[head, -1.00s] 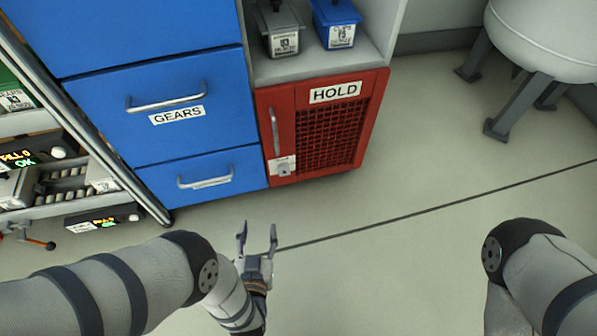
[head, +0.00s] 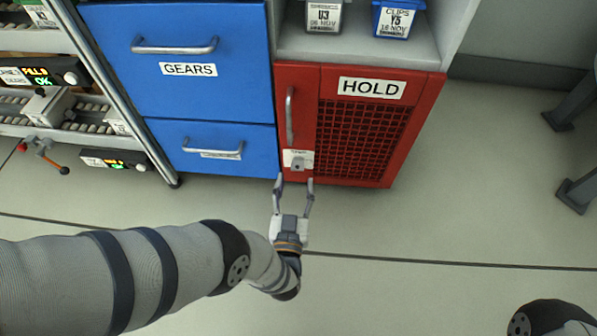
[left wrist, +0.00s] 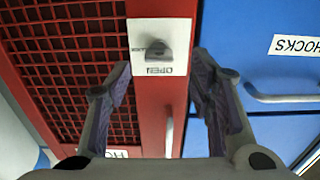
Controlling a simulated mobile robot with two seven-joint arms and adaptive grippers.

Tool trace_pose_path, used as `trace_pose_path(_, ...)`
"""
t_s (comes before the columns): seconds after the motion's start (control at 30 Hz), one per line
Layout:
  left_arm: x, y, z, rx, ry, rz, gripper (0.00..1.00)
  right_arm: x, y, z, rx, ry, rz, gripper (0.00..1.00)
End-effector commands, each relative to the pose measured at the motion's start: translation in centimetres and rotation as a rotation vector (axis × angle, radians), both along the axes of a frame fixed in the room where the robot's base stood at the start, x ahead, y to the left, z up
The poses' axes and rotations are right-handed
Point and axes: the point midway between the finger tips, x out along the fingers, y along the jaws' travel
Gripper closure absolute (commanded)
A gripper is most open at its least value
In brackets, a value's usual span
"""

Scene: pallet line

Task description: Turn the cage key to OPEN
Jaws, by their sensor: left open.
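The red HOLD cage (head: 360,130) has a mesh door with a vertical handle (head: 290,115) on its left. Below the handle is a white plate with the grey cage key (head: 297,163). In the left wrist view the key (left wrist: 155,50) sits on its white plate (left wrist: 175,30), with the word OPEN upside down on the plate's edge; the other word is too small to read. My left gripper (head: 294,182) is open and empty, its fingertips just below the plate in the head view. In the wrist view its fingers (left wrist: 160,85) spread either side of the key, apart from it.
A blue cabinet with a GEARS drawer (head: 170,95) and a lower drawer (head: 190,165) stands left of the cage. Two bins, grey (head: 324,15) and blue (head: 399,18), sit on the shelf above. Open floor (head: 420,225) lies in front.

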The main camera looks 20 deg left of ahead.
Motion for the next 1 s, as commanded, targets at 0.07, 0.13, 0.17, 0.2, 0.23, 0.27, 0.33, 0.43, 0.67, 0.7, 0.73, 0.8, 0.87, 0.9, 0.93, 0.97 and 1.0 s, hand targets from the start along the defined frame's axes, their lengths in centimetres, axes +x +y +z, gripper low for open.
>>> trace_pose_path(0.07,1.7,0.5,-0.3,0.000,0.000,0.000,0.52,0.0,0.1,-0.6,0.001,0.005,0.001,0.60)
trace_pose_path(0.13,2.9,0.8,-0.3,0.000,0.000,0.000,0.52,0.0,0.1,-0.9,0.002,0.008,0.000,0.60)
trace_pose_path(0.17,3.3,0.9,-0.3,0.000,0.001,0.000,0.52,0.0,0.1,-1.0,0.002,0.008,0.000,0.60)
trace_pose_path(0.2,3.7,1.1,-0.2,0.000,0.001,0.000,0.52,0.0,0.1,-1.1,0.003,0.009,0.001,0.60)
trace_pose_path(0.23,4.0,1.1,-0.2,0.000,0.001,0.000,0.52,0.0,0.1,-1.2,0.003,0.009,0.001,0.60)
trace_pose_path(0.27,4.2,1.2,-0.2,0.000,0.001,0.000,0.52,0.0,0.1,-1.2,0.003,0.009,0.001,0.60)
trace_pose_path(0.33,4.5,1.3,-0.1,0.000,0.000,0.000,0.52,0.0,0.2,-1.2,0.003,0.009,0.001,0.60)
trace_pose_path(0.43,4.6,1.3,0.0,0.000,0.001,0.000,0.52,0.0,0.2,-1.2,0.003,0.009,0.001,0.60)
trace_pose_path(0.67,4.5,1.3,0.0,0.000,0.001,0.000,0.77,0.0,0.2,-1.2,0.003,0.009,0.001,0.60)
trace_pose_path(0.7,4.5,1.3,0.0,0.000,0.001,0.000,0.86,0.0,0.2,-1.2,0.003,0.009,0.001,0.60)
trace_pose_path(0.73,4.5,1.3,0.0,0.000,0.001,-0.001,0.92,0.0,0.2,-1.2,0.003,0.009,0.001,0.60)
trace_pose_path(0.8,4.5,1.3,0.0,0.000,0.001,0.000,1.00,0.0,0.2,-1.2,0.003,0.009,0.001,0.60)
trace_pose_path(0.87,4.5,1.3,0.0,0.000,0.001,0.001,1.00,0.0,0.2,-1.2,0.003,0.009,0.001,0.60)
trace_pose_path(0.9,4.5,1.4,0.0,0.000,0.000,0.002,1.00,0.0,0.2,-1.2,0.003,0.009,0.001,0.60)
trace_pose_path(0.93,4.5,1.4,0.0,0.000,0.000,0.002,1.00,0.0,0.2,-1.2,0.003,0.009,0.001,0.60)
trace_pose_path(0.97,4.5,1.4,0.0,-0.001,0.000,0.002,1.00,0.0,0.2,-1.2,0.003,0.009,0.001,0.60)
trace_pose_path(1.0,4.5,1.4,0.0,-0.003,-0.001,0.003,1.00,0.0,0.2,-1.2,0.003,0.009,0.001,0.60)
